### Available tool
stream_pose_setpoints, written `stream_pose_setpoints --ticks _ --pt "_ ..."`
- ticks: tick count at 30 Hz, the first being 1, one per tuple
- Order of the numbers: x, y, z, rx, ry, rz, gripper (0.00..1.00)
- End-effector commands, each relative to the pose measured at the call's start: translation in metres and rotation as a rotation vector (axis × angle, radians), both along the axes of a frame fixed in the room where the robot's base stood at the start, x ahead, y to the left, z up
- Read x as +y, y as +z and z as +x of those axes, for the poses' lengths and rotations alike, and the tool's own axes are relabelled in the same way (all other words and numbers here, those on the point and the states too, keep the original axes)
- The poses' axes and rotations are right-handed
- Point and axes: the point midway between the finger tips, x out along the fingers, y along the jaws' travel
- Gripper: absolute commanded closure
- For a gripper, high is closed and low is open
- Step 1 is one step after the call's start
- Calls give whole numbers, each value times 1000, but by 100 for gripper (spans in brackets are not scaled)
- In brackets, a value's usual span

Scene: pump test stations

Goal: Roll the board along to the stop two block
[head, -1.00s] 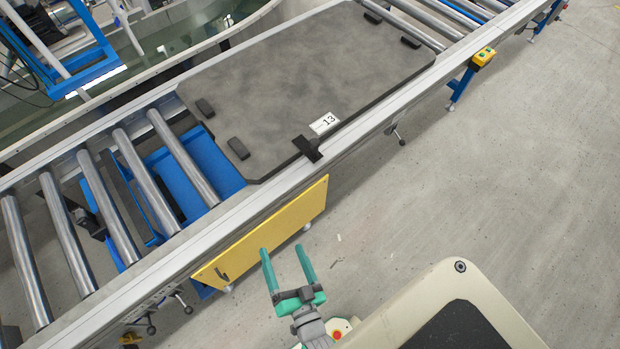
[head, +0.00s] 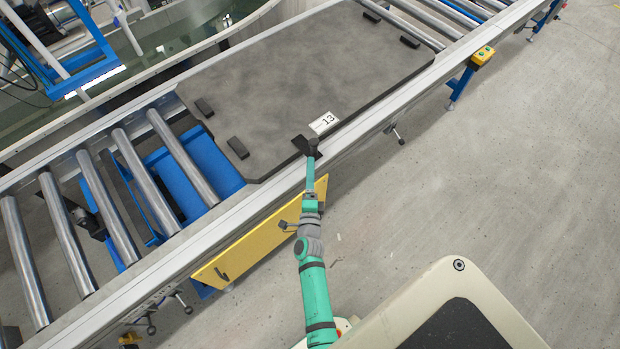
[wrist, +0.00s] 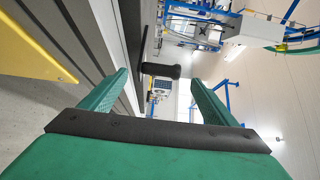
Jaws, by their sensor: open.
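The board (head: 300,75) is a large dark grey plate with a white label 13, lying flat on the roller conveyor. A black handle-like piece (head: 306,146) sticks out at its near edge, next to the label. My gripper (head: 311,160) is at this black piece, its fingers pointing at it over the conveyor's near rail. In the wrist view the open fingers stand apart, with the black piece (wrist: 160,70) showing between and beyond their tips. I cannot tell whether they touch it. I cannot pick out a block marked as stop two.
Bare steel rollers (head: 140,170) lie left of the board, with a blue part (head: 185,180) below them. More rollers (head: 415,22) continue at upper right. A yellow panel (head: 250,245) hangs under the near rail. A yellow button box (head: 483,55) stands at the right. The floor at right is clear.

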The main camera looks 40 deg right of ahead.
Motion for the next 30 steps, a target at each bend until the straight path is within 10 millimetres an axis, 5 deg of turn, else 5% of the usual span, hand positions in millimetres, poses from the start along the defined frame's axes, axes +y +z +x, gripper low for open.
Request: stream_pose_setpoints --ticks 15,30 --pt "-47 1 64 1 0 -3 18" --pt "-55 0 75 2 1 -2 18"
